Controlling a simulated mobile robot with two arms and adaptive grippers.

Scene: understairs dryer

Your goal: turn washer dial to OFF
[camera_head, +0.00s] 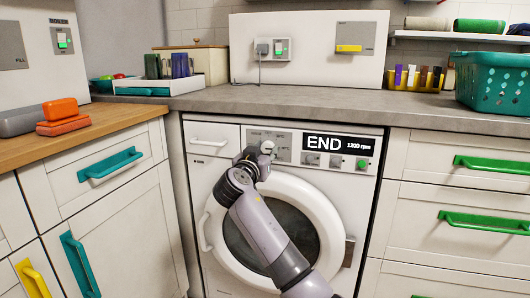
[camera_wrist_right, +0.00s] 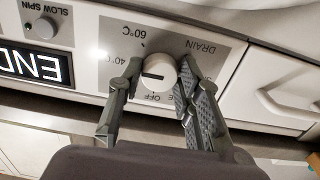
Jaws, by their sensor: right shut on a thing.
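The washer (camera_head: 215,165) stands under the counter, with its grey dial panel (camera_head: 283,146) at the top. My right gripper (camera_head: 262,153) is at this panel and largely hides the dial in the head view. In the right wrist view, the white round dial (camera_wrist_right: 157,72) sits between the two fingers of my right gripper (camera_wrist_right: 158,80), which are shut on its sides. This view is turned over: OFF is printed below the dial, 40°C left, 60°C upper left and DRAIN upper right. The dial's dark mark lies roughly level; I cannot tell which end points. My left gripper is out of view.
A display reading END (camera_head: 338,143) is right of the dial, with smaller knobs and a green button (camera_head: 362,164) below it. The round door (camera_head: 325,215) is closed below my right arm. Drawers with green handles (camera_head: 490,163) flank the washer on the right.

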